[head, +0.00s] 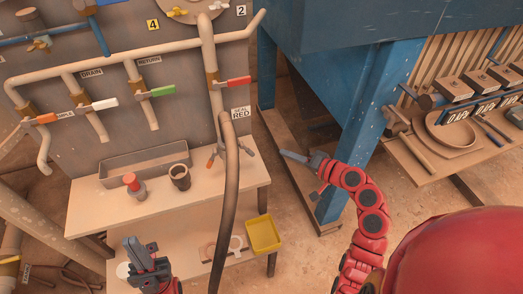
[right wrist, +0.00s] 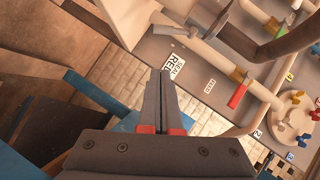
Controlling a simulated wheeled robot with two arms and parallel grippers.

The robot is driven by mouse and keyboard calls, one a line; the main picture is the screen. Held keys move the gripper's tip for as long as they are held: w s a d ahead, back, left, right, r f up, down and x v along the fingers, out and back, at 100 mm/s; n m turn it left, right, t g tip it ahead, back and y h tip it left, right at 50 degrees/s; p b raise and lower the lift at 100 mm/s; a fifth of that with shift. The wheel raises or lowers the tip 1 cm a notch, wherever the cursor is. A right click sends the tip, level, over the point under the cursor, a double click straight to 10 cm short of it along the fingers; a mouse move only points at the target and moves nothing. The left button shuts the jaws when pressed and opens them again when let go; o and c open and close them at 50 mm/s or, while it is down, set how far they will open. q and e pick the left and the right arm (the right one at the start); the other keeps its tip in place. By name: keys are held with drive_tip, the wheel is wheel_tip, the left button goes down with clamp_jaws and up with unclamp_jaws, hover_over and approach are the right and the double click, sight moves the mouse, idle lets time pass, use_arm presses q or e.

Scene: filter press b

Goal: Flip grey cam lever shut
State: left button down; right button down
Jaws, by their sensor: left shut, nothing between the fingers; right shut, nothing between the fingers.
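A hose coupling hangs below the pipe with the red valve handle (head: 235,82), beside the "SEAL RED" label (head: 240,112). A small lever that looks grey (head: 246,150) sticks out to its right, and an orange-red one (head: 212,158) to its left. The thick hose (head: 230,190) partly hides the coupling. In the right wrist view a pale lever-like part (right wrist: 168,28) shows beyond my fingers; I cannot tell which lever it is. My right gripper (head: 285,154) is shut and empty, right of the coupling and apart from it. My left gripper (head: 140,246) is shut and empty, low at the bench front.
The bench (head: 225,182) holds a grey trough (head: 150,162), a red-topped item (head: 132,183) and a brown cup (head: 180,176). A yellow tray (head: 263,233) sits on the lower shelf. A blue post (head: 375,110) stands behind my right arm. A side shelf with tools (head: 455,160) is at right.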

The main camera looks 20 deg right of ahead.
sight(253, 153)
drive_tip(key=w+a+f+p, duration=0.1)
drive_tip(key=w+a, duration=0.1)
drive_tip(key=w+a+f, duration=0.1)
drive_tip(key=w+a, duration=0.1)
drive_tip(key=w+a+f+p, duration=0.1)
drive_tip(key=w+a, duration=0.1)
drive_tip(key=shift+a+f+p, duration=0.1)
drive_tip(key=shift+a+p, duration=0.15)
drive_tip(key=shift+p, duration=0.1)
drive_tip(key=shift+a+f, duration=0.15)
drive_tip(key=shift+f, duration=0.1)
drive_tip(key=shift+a+f+m+t+b, duration=0.35)
drive_tip(key=shift+f+b, duration=0.25)
drive_tip(key=shift+b, duration=0.6)
drive_tip(key=shift+a+r+y, duration=0.15)
drive_tip(key=shift+y, duration=0.15)
